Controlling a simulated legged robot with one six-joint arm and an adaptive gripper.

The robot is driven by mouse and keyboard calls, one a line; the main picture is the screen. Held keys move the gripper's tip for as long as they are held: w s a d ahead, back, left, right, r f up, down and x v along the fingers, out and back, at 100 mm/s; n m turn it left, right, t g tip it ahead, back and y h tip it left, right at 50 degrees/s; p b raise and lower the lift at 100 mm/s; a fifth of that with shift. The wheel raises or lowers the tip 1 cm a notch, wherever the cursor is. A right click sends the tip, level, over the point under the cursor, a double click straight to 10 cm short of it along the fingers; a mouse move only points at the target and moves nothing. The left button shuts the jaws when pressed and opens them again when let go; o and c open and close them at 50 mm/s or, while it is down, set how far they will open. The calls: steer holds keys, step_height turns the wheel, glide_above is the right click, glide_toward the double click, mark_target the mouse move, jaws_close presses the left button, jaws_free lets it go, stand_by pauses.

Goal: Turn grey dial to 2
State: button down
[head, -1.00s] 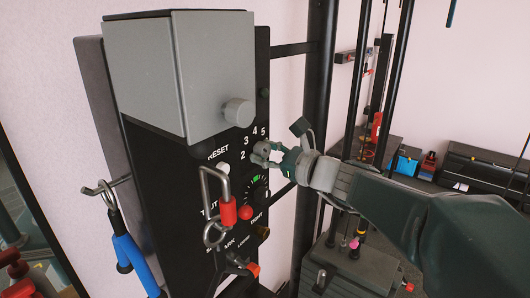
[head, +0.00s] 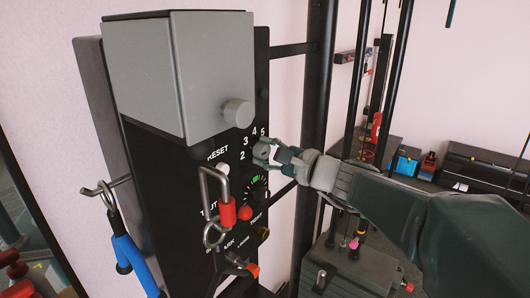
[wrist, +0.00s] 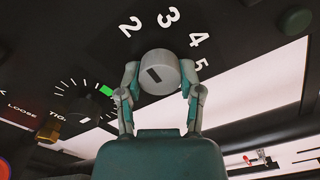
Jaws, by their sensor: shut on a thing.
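The grey dial (wrist: 158,70) is a round knob on the black panel, with a short dark mark left of the middle of its face. The white numbers 2, 3, 4 and 5 arc around it in the wrist view. I cannot tell exactly which number the mark points at. My gripper (wrist: 160,76) has one finger on each side of the dial and is shut on it. In the head view my gripper (head: 262,153) reaches the panel from the right, just below the numbers, and its fingers mostly hide the dial.
A grey box (head: 213,75) with a round knob (head: 238,113) juts out above the dial. A hanging clip with a red sleeve (head: 228,213) is below left. A smaller dial with a green mark (wrist: 84,110) sits close by. A black post (head: 317,100) stands right of the panel.

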steer(key=shift+f+n, duration=0.15)
steer(key=shift+n, duration=0.45)
steer(key=shift+c, duration=1.3)
jaws_free()
steer(key=shift+a, duration=0.1)
steer(key=shift+s, duration=0.1)
steer(key=shift+s+d, duration=0.1)
steer(key=shift+d, duration=0.25)
steer(key=v, duration=1.1)
steer(key=shift+s, duration=0.2)
